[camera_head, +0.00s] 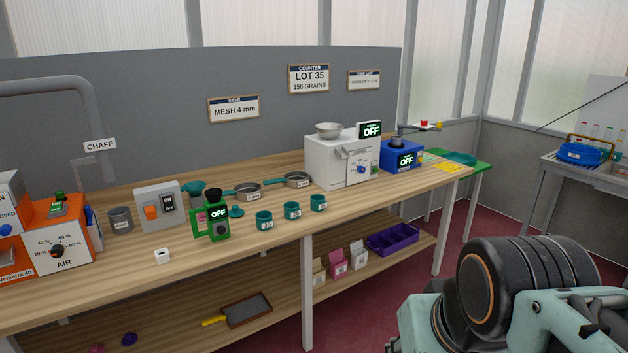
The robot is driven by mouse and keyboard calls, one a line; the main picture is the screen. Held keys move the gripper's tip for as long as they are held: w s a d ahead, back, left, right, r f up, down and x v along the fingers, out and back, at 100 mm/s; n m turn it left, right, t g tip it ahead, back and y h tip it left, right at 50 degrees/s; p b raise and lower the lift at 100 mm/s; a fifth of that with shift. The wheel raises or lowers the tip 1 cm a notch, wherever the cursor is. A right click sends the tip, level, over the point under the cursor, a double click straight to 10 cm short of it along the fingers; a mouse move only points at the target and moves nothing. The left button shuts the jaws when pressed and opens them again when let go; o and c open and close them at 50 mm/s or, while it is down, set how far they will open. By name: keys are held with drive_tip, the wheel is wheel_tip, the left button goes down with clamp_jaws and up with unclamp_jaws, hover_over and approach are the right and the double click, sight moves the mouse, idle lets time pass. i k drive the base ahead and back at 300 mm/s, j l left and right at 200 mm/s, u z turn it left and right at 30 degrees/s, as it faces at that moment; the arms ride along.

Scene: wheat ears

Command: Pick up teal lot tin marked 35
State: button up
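Three small teal tins stand upright in a row near the front edge of the wooden bench: a left tin (264,221), a middle tin (292,211) and a right tin (318,203). Each has a pale label on its front, too small to read, so I cannot tell which is marked 35. Part of my arm shows at the lower right, off the front of the bench and well apart from the tins. My gripper's fingers do not show.
A green device (212,219) reading OFF stands left of the tins. Behind them are two pans (243,192) (293,180) and a white machine (341,161). A wall sign (308,79) reads LOT 35, 150 GRAINS. The lower shelf holds a purple tray (393,240).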

sight(264, 221)
drive_tip(key=i+l+u, duration=0.1)
drive_tip(key=i+u, duration=0.2)
drive_tip(key=i, duration=0.85)
drive_tip(key=i+j+z, duration=0.1)
drive_tip(key=i, duration=0.4)
drive_tip(key=i+j+z, duration=0.1)
drive_tip(key=i, duration=0.4)
drive_tip(key=k+l+u, duration=0.25)
drive_tip(key=k, duration=0.15)
drive_tip(key=k+l+u, duration=0.25)
drive_tip(key=k, duration=0.15)
drive_tip(key=j, duration=0.1)
